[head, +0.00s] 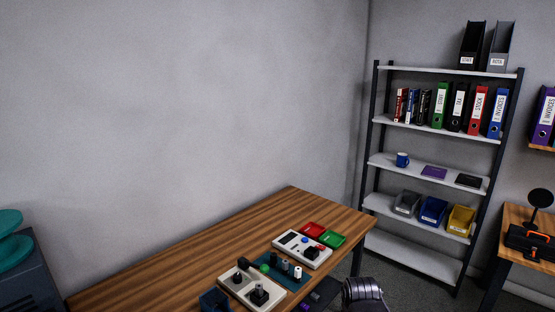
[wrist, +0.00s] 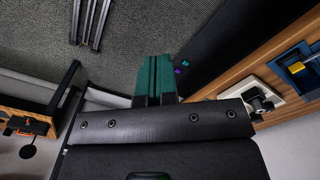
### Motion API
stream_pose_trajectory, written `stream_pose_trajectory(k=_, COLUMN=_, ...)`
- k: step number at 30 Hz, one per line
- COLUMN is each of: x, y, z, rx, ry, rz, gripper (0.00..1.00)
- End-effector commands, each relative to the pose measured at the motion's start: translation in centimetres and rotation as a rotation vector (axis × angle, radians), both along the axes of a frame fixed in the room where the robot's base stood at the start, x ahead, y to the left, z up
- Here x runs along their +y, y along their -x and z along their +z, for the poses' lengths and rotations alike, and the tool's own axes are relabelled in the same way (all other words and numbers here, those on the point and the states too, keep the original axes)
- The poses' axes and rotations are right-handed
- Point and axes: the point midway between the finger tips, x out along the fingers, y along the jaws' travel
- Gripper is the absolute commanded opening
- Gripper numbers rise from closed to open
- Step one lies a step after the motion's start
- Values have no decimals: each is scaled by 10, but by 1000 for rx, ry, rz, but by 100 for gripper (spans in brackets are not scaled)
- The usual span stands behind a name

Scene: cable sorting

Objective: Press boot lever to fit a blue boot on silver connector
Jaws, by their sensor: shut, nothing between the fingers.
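In the head view a beige station (head: 237,291) stands near the front of the wooden table, with a black handle (head: 245,264) and a black block topped by a silver post (head: 259,292). Which part is the boot lever I cannot tell for sure. A teal mat (head: 291,283) beside it holds several small upright parts; a silver connector or blue boot cannot be picked out. In the wrist view my gripper (wrist: 157,78) has its green fingers shut together and empty, apart from the beige station (wrist: 264,101) at the right. My gripper's fingertips are hidden in the head view.
A dark blue bin (head: 212,300) is at the front, also in the wrist view (wrist: 289,60). The table's left half (head: 150,280) is clear.

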Motion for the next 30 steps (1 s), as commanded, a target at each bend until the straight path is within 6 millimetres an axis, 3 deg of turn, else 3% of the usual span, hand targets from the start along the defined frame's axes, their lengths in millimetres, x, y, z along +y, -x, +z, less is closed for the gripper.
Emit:
stream_pose_trajectory(k=8, x=2, y=-1, z=1, rx=-1, ry=0, rz=3, gripper=0)
stream_pose_trajectory(k=11, x=13, y=-5, z=17, rx=-2, ry=0, rz=31, gripper=0)
stream_pose_trajectory(k=14, x=40, y=-48, z=39, rx=-2, ry=0, rz=86, gripper=0)
stream_pose_trajectory(k=17, x=80, y=-117, z=62, rx=-2, ry=-1, rz=251, gripper=0)
stream_pose_trajectory(k=21, x=152, y=-221, z=90, rx=-1, ry=-1, rz=798, gripper=0)
stream_pose_trajectory(k=24, x=195, y=-276, z=99, rx=-1, ry=-3, rz=1228, gripper=0)
stream_pose_trajectory(k=27, x=224, y=-319, z=103, rx=-1, ry=-3, rz=1632, gripper=0)
stream_pose_trajectory(k=30, x=232, y=-344, z=99, rx=-1, ry=-4, rz=1971, gripper=0)
